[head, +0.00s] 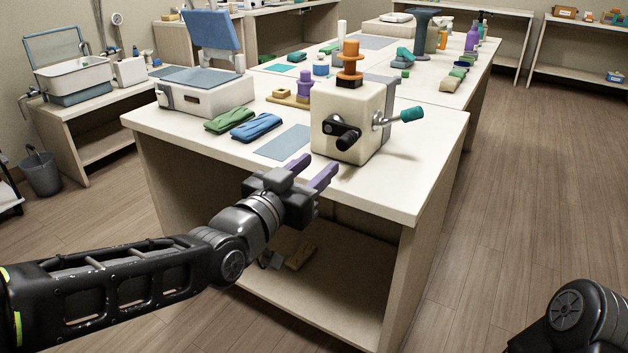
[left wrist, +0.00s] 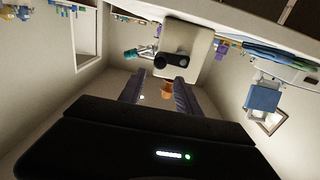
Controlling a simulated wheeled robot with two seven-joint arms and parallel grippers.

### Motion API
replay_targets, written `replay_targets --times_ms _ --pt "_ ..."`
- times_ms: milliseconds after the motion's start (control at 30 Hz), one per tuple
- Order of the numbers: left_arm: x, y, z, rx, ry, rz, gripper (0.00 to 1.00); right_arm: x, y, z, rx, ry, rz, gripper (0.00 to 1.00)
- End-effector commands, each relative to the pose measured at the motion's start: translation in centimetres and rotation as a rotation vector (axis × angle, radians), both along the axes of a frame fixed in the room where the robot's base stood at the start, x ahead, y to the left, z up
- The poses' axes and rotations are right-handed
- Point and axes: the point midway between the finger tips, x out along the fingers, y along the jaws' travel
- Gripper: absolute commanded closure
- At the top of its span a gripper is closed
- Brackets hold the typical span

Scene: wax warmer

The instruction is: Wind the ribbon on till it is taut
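The cream box-shaped machine (head: 352,118) stands near the table's front edge. An orange spool (head: 350,62) with a dark band sits on its top. A black knob-like part (head: 346,138) is on its front, and a crank with a teal handle (head: 408,115) sticks out from its right side. I cannot make out a separate length of ribbon. My left gripper (head: 317,163) is open and empty, its purple fingers pointing toward the machine's front, apart from it. The left wrist view shows the machine (left wrist: 200,45) and black knob (left wrist: 172,61) ahead of the spread fingers. My right gripper is out of view.
Green and blue folded cloths (head: 256,127) and a grey-blue mat (head: 283,142) lie left of the machine. A purple piece (head: 305,84) on a wooden base stands behind them. The table corner to the machine's right is clear, and so is the floor beyond.

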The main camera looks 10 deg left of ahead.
Motion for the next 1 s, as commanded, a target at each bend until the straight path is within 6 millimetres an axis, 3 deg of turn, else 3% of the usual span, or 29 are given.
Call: replay_targets --times_ms 467,1000 --pt "0.6 -0.2 0.0 0.0 0.005 0.0 0.6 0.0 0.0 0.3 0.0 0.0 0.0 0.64" --pt "5.0 -2.0 0.0 0.002 0.007 0.0 0.6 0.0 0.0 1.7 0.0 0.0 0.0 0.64"
